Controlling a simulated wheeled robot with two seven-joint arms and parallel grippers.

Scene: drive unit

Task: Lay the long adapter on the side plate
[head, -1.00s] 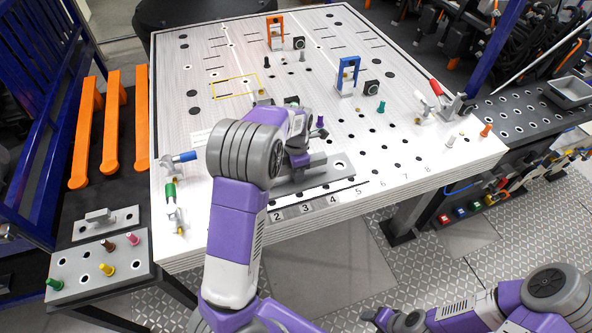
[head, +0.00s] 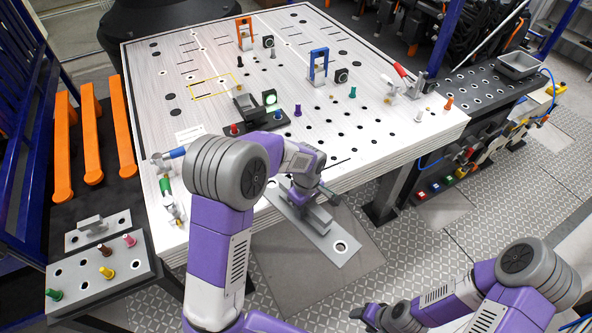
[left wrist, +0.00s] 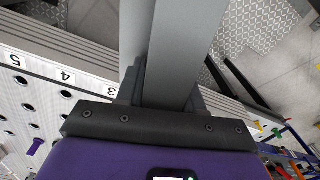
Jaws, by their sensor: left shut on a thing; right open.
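The long adapter (head: 341,248) is a flat grey plate with holes and a raised grip bar. My left gripper (head: 308,197) is shut on that bar and holds the adapter above the floor, just off the front edge of the white table. In the left wrist view the grey bar (left wrist: 175,50) runs up between the fingers. I cannot tell for sure which surface is the side plate. A black side surface (head: 45,240) lies left of the table, and a dark perforated one (head: 465,93) lies at the right. My right gripper (head: 368,316) is open and empty at the bottom.
The white table (head: 300,110) carries clamps, pins, blue and orange brackets and a dark fixture (head: 258,110). On the left surface lie orange bars (head: 90,130), a short handled plate (head: 112,222) and a pin plate (head: 125,277). A grey tray (head: 520,65) stands at the right.

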